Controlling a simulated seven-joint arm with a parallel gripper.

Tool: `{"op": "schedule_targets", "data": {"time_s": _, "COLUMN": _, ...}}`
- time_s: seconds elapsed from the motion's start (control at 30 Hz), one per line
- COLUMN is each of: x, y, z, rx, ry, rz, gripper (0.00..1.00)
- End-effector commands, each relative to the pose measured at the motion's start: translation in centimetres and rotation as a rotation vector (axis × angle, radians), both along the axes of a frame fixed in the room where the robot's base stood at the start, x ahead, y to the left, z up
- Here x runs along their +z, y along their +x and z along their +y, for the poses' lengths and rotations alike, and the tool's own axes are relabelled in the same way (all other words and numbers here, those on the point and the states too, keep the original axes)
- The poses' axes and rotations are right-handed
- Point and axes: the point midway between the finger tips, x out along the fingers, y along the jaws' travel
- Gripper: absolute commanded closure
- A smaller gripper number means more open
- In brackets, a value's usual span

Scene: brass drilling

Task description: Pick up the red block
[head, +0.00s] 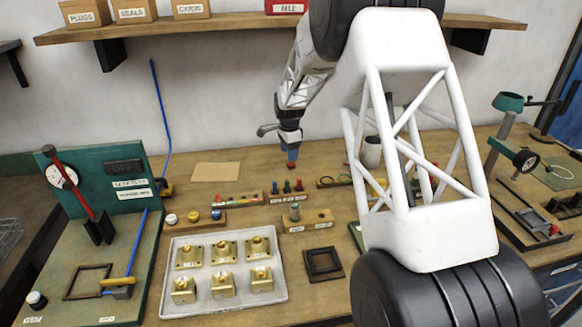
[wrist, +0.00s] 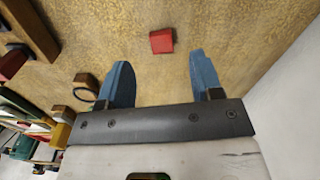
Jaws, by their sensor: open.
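The red block (wrist: 161,41) lies on the wooden table top in the wrist view. It sits just beyond the fingertips, in line with the gap between them, and neither finger touches it. My gripper (wrist: 160,62) has two blue fingers spread wide apart with nothing between them. In the head view my gripper (head: 291,154) points down over the back of the table. A small red patch, apparently the red block (head: 292,166), shows right below the fingertips. The fingers partly hide it there.
Wooden holders with coloured parts (head: 287,193) stand just in front of my gripper. A grey tray (head: 222,307) of brass parts lies nearer. A flat brown sheet (head: 215,172) lies to the left. The wall (wrist: 297,70) is close on the right in the wrist view.

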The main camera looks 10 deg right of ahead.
Motion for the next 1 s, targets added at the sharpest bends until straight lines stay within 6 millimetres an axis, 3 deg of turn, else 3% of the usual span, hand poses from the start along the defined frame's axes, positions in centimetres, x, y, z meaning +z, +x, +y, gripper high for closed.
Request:
{"op": "schedule_targets", "data": {"time_s": 0.27, "x": -0.9, "y": 0.0, "z": -0.1, "rx": 0.0, "ry": 0.0, "rz": 0.001, "gripper": 0.4}}
{"op": "schedule_targets", "data": {"time_s": 0.63, "x": -4.7, "y": 0.1, "z": -0.3, "rx": 0.0, "ry": 0.0, "rz": 0.002, "gripper": 0.4}}
{"op": "schedule_targets", "data": {"time_s": 1.0, "x": -5.2, "y": 0.2, "z": -0.3, "rx": 0.0, "ry": 0.0, "rz": 0.0, "gripper": 0.4}}
